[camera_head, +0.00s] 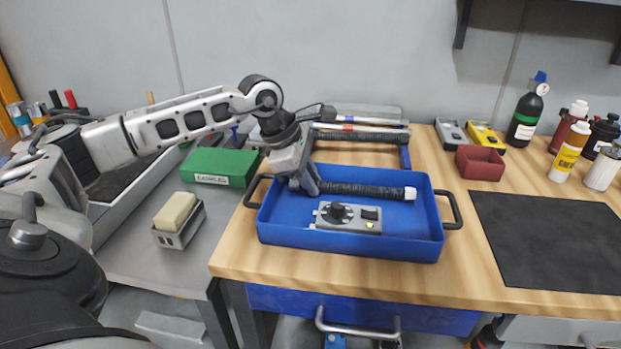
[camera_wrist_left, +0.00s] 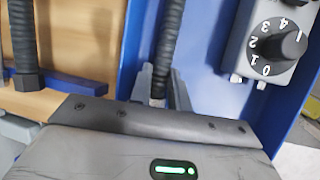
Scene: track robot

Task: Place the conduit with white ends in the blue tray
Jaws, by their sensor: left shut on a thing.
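The conduit with white ends (camera_head: 365,190) is dark and ribbed, and a white end shows at its right. It lies level, inside or just over the blue tray (camera_head: 425,250), along the tray's back half. My left gripper (camera_head: 308,187) is shut on the conduit near its left end, which the gripper hides. In the left wrist view the conduit (camera_wrist_left: 170,40) runs up from between the fingers (camera_wrist_left: 160,88), with the blue tray (camera_wrist_left: 205,95) behind it. I cannot tell whether the conduit touches the tray floor. My right gripper is not in view.
A grey dial box (camera_head: 347,217) sits in the tray in front of the conduit. Behind the tray, a blue rack (camera_head: 404,155) holds other conduits. A green box (camera_head: 220,167) stands left, a red bin (camera_head: 480,163) and black mat (camera_head: 550,240) right.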

